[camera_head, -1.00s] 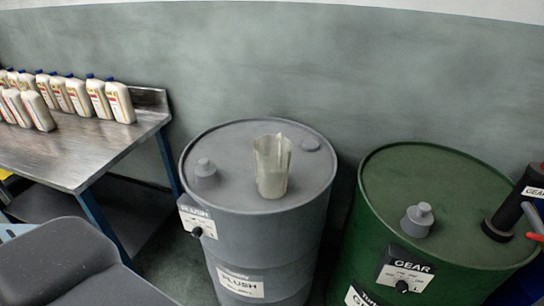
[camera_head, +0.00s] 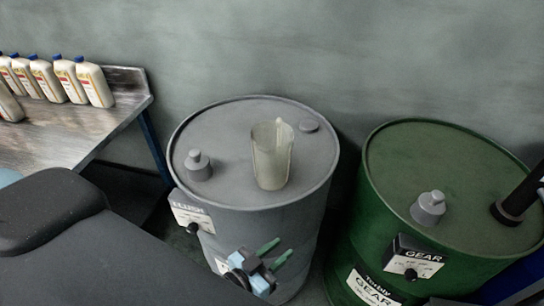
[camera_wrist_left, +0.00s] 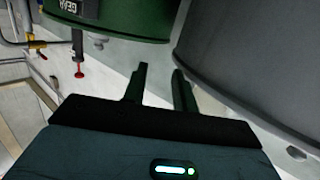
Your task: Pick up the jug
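The jug (camera_head: 271,156) is a translucent, whitish measuring jug. It stands upright on top of the grey drum (camera_head: 228,128) marked FLUSH, near the middle of the lid. My left gripper (camera_head: 272,254) is low in front of the grey drum, below its rim and well below the jug. Its two green-tipped fingers are apart with nothing between them. In the left wrist view the open fingers (camera_wrist_left: 160,85) point toward the gap between the green drum and the grey drum (camera_wrist_left: 250,60). The jug is not in the wrist view. My right gripper is not in view.
A green drum (camera_head: 440,165) marked GEAR stands close on the right, with a grey cap and a black pump on its lid. A metal table (camera_head: 75,130) with several white bottles (camera_head: 95,84) is at left. The grey lid also bears a cap (camera_head: 198,167).

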